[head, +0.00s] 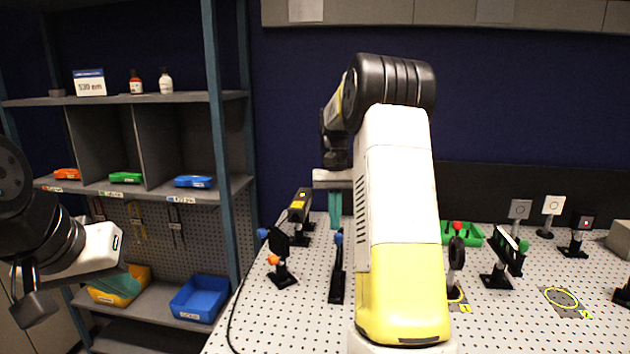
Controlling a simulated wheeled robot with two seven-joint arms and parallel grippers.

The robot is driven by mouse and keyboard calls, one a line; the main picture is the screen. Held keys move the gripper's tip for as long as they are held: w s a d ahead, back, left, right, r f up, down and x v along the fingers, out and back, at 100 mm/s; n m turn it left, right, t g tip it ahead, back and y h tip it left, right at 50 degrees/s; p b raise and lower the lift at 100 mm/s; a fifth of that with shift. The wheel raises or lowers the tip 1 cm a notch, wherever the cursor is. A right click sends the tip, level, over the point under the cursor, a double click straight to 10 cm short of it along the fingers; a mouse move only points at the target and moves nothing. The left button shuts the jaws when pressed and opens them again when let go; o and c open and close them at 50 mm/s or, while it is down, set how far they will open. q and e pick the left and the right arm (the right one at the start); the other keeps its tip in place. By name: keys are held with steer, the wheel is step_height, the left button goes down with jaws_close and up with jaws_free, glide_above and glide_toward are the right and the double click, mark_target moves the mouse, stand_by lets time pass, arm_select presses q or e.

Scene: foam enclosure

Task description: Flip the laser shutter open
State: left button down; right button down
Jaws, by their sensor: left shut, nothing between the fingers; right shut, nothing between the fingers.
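A black box with a yellow label (300,204), which looks like the laser, stands on a post at the table's back left. In front of it are a black mount with blue and orange knobs (281,262) and a slim black upright part with a blue top (337,268). A dark round part with a red top (456,255) stands right of my arm. I cannot tell which is the shutter. My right gripper (335,210) points down, shut and empty, just right of the black box. My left gripper (118,284) is shut and empty at the left, before the shelf.
The perforated table (262,325) has more optics at right, including a green-faced mount (507,252) and a green tray (462,234). My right arm hides the table's middle. Shelves at left hold a yellow bin (135,288) and a blue bin (200,298).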

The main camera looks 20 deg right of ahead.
steer(key=v, duration=1)
steer(key=shift+w, duration=0.45)
steer(key=shift+d+r, duration=0.1)
steer(key=shift+r, duration=0.05)
steer(key=s+a+r+n+t, duration=0.1)
steer(key=s+a+r+t, duration=0.2)
steer(key=s, duration=0.4)
steer(key=s+a+r+n+t, duration=0.1)
steer(key=s+a+t, duration=0.1)
steer(key=s+a, duration=0.3)
steer(key=s+a+f+t, duration=0.2)
steer(key=s+f, duration=0.1)
steer(key=s, duration=0.4)
steer(key=s+a+f+n+t+y, duration=0.1)
steer(key=s+a+f+t, duration=0.1)
steer(key=s, duration=0.5)
steer(key=shift+s+a+f+n, duration=0.25)
steer(key=shift+a+f+n, duration=0.05)
steer(key=shift+a+f, duration=0.55)
